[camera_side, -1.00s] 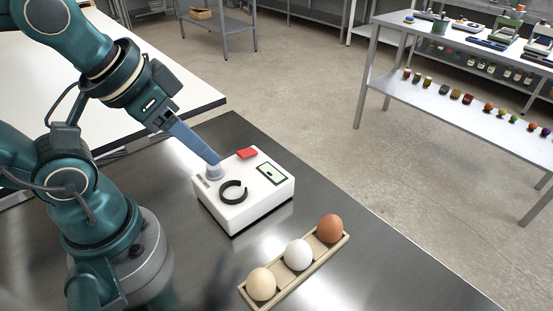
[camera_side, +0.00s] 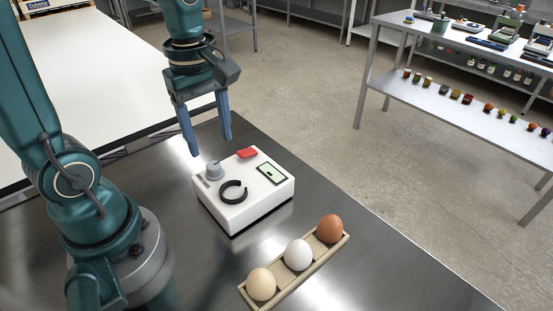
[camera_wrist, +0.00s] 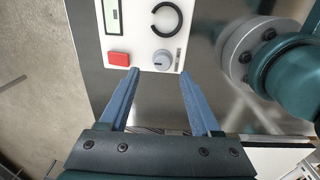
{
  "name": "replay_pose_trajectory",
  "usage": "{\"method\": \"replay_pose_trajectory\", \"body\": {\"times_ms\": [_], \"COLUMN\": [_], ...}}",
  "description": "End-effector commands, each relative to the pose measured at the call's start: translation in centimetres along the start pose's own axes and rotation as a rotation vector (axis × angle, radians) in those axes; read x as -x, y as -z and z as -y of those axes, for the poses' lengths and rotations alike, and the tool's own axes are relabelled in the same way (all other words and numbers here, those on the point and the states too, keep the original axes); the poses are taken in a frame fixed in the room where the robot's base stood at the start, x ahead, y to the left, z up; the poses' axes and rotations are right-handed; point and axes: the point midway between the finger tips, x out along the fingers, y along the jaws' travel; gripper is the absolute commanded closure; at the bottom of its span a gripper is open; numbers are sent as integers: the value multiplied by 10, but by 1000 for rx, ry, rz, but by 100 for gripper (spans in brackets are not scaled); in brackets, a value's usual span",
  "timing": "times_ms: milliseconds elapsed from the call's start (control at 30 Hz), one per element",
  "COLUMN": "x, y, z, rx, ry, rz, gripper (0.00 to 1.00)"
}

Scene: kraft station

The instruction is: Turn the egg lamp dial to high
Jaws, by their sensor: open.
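The egg lamp is a white box (camera_side: 247,209) on the dark metal table. Its top carries a grey dial (camera_side: 213,170), a black open ring (camera_side: 233,191), a red button (camera_side: 247,152) and a small greenish display (camera_side: 271,173). The dial also shows in the wrist view (camera_wrist: 162,60), with a slot mark whose setting I cannot read. My gripper (camera_side: 211,149) points down with its two blue fingers spread, above and behind the dial and apart from it. In the wrist view my gripper (camera_wrist: 159,72) is open and empty, with the dial beyond the gap between the fingertips.
A wooden tray (camera_side: 245,292) holds a cream egg (camera_side: 261,284), a white egg (camera_side: 298,254) and a brown egg (camera_side: 329,228) in front of the box. A white table (camera_side: 80,75) stands at the left. The metal table's right side (camera_side: 400,275) is clear.

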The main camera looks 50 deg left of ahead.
Motion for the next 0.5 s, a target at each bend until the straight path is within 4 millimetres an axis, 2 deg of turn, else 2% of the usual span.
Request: {"method": "replay_pose_trajectory", "body": {"times_ms": [233,500], "x": [-18,-49], "y": [4,4], "z": [3,4], "rx": [21,19], "ry": [39,37], "rz": [11,11], "gripper": [36,36]}}
